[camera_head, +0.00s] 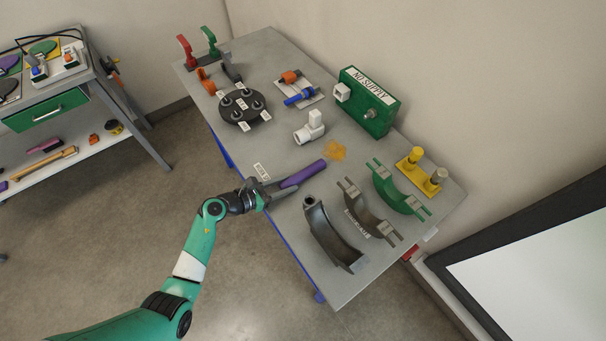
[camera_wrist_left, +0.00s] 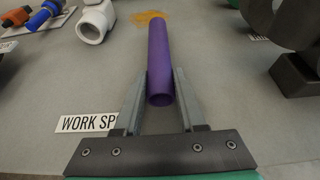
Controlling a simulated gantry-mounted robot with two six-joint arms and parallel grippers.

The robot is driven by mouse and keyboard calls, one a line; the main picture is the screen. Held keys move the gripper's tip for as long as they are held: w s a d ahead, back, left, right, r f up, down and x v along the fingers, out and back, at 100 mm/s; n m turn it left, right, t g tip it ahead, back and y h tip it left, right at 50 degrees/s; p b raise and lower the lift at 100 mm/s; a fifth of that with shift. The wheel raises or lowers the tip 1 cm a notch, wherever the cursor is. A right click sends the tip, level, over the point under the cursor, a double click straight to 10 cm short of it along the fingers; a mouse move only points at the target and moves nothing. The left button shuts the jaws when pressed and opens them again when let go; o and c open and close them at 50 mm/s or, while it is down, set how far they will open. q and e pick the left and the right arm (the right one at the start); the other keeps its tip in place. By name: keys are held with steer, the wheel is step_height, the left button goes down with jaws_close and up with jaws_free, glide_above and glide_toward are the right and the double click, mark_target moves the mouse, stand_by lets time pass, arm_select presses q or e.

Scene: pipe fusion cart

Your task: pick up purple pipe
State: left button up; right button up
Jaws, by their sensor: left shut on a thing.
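The purple pipe (camera_head: 304,174) is a short hollow tube near the front edge of the grey table, pointing away from my left arm. My left gripper (camera_head: 277,188) is shut on its near end. In the left wrist view the pipe (camera_wrist_left: 159,55) stands out from between the two fingers (camera_wrist_left: 160,92), its open end facing the camera. Whether the pipe touches the table or is slightly above it I cannot tell. My right gripper does not show in either view.
A white elbow fitting (camera_head: 309,128) lies behind the pipe, near an orange patch (camera_head: 335,150). A dark curved clamp half (camera_head: 329,236) is to the right, with a green one (camera_head: 398,190) further back. A green "NO SUPPLY" box (camera_head: 367,103) stands at the back.

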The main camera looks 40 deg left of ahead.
arm_select(q)
jaws_close()
steer(key=shift+r, duration=0.1)
